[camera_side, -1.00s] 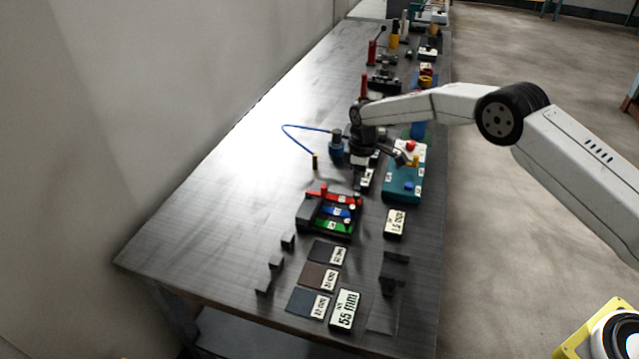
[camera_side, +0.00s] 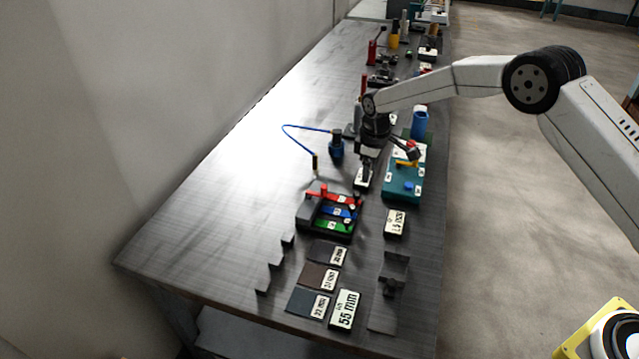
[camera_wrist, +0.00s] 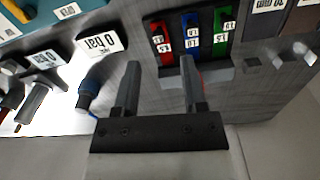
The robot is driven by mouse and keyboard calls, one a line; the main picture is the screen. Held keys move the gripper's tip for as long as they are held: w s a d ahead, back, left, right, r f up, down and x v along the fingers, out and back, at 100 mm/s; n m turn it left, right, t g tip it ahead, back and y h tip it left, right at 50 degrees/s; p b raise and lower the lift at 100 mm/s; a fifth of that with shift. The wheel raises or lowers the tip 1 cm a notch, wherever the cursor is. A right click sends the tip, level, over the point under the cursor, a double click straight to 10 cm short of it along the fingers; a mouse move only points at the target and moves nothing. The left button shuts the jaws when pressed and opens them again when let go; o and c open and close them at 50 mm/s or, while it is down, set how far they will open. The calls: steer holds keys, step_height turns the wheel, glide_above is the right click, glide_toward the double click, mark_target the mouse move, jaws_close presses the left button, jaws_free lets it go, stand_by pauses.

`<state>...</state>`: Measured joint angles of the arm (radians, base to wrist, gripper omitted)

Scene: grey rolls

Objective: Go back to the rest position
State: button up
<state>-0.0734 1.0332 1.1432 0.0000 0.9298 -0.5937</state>
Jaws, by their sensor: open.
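My gripper (camera_wrist: 160,80) is open in the wrist view, its two dark fingers apart with nothing between them. In the side view my gripper (camera_side: 366,172) hangs from my arm above the table, beside the teal box and behind the black rack with coloured slots. No rest position is marked in the frames.
The rack (camera_side: 328,212) with red, blue and green strips stands in front on the dark table (camera_side: 215,225). The teal box (camera_side: 403,182) is to the right, a blue cylinder (camera_side: 419,124) behind it. A blue cable (camera_side: 300,127) loops on the left. The table's left side is clear.

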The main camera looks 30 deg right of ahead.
steer(key=s+d+r+m, duration=0.1)
steer(key=s+r+m, duration=0.1)
steer(key=s, duration=0.8)
steer(key=s+d+r+m+t, duration=0.1)
steer(key=s+d+r+m, duration=0.1)
steer(key=s, duration=0.8)
steer(key=s+d+r+m+t, duration=0.1)
steer(key=s+r+m, duration=0.2)
steer(key=s, duration=0.8)
steer(key=shift+d+r+m, duration=0.15)
steer(key=shift+r+m, duration=0.15)
steer(key=shift+r, duration=0.4)
